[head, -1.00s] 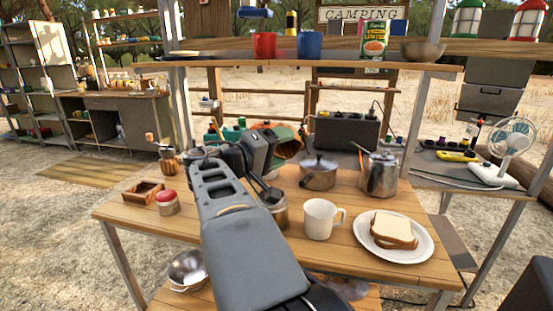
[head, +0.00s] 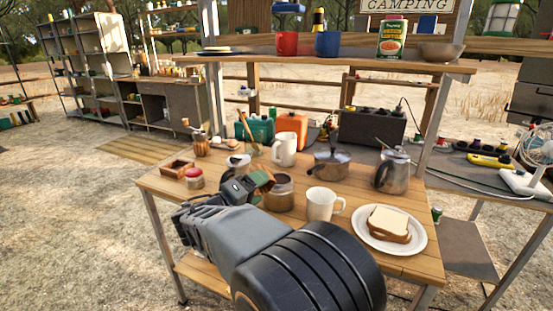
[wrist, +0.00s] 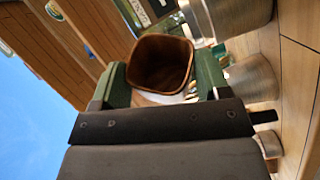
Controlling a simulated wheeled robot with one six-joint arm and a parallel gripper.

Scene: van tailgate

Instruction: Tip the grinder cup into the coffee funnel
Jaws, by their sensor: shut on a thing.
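My gripper (wrist: 155,85) is shut on a small brown cup (wrist: 160,62), apparently the grinder cup. Its rounded-square mouth faces the wrist camera between the green finger pads. In the head view my gripper (head: 262,182) is above the table's left-middle part, beside an open metal canister (head: 279,193). The cup is mostly hidden there by the gripper. I cannot make out the coffee funnel for certain. A pale round piece (head: 238,160) stands behind the gripper, with a wooden-handled tool near it. A wooden grinder-like item (head: 201,146) stands at the back left.
The wooden table (head: 360,252) also holds a white mug (head: 321,204), a plate (head: 412,243) with a sandwich, a lidded pot (head: 330,165), a kettle (head: 392,170), a white jug (head: 285,149), a red-lidded jar (head: 194,180) and a wooden box (head: 177,169). A shelf (head: 350,68) spans above.

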